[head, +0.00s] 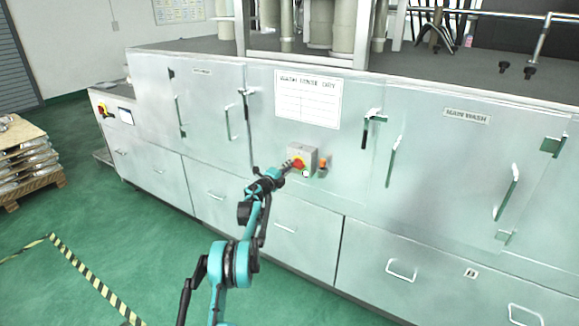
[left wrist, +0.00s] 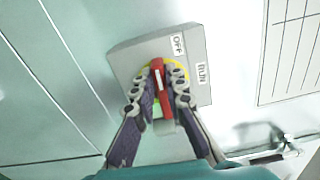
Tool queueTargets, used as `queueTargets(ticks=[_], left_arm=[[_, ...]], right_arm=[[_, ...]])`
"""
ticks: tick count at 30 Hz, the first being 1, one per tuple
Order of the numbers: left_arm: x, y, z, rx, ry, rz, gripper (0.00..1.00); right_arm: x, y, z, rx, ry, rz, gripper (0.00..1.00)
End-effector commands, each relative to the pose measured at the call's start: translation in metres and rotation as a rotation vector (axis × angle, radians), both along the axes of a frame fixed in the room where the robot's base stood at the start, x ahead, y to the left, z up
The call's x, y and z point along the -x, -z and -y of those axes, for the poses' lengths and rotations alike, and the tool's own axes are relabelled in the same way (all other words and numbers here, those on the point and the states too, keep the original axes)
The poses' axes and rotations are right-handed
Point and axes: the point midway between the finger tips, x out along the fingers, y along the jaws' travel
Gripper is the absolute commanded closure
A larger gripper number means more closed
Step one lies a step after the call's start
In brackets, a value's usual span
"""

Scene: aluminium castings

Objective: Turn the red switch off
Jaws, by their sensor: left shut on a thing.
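The red switch (head: 298,163) is a rotary handle on a yellow disc, on a small grey box (head: 306,153) fixed to the front of the metal cabinet. In the left wrist view the red handle (left wrist: 157,68) stands nearly upright in the picture. The box there carries an OFF label (left wrist: 177,45) and a RUN label (left wrist: 202,73) at its upper right side. My left gripper (left wrist: 164,88) is shut on the red handle, one finger on each side. In the head view my left gripper (head: 286,168) reaches the box from the lower left. Which label the handle points to is unclear.
A small orange-red part (head: 323,164) sits right beside the box. Cabinet doors with protruding handles (head: 394,160) lie to the right. A white chart (head: 308,98) is above. Stacked goods on a pallet (head: 18,160) stand at the left. The green floor in front is open.

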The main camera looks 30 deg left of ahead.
Motion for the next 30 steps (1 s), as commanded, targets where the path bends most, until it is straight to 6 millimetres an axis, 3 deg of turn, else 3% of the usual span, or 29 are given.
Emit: queueTargets(ticks=[22, 23, 24, 30], left_arm=[[0.0002, 0.0023, -0.0003, 0.083, -0.001, 0.0, 1.0], [0.0002, 0.0023, -0.0004, 0.083, -0.001, 0.0, 0.8], [0.0002, 0.0023, -0.0004, 0.082, -0.001, 0.0, 0.7], [0.0001, 0.0021, -0.0002, 0.082, 0.0, 0.0, 0.67]], right_arm=[[0.0, 0.0005, 0.0, 0.0, 0.0, 0.0, 0.6], [0.0, 0.0005, 0.0, 0.0, 0.0, 0.0, 0.6], [0.0, 0.0005, 0.0, 0.0, 0.0, 0.0, 0.6], [0.0, 0.0004, 0.0, 0.0, 0.0, 0.0, 0.6]])
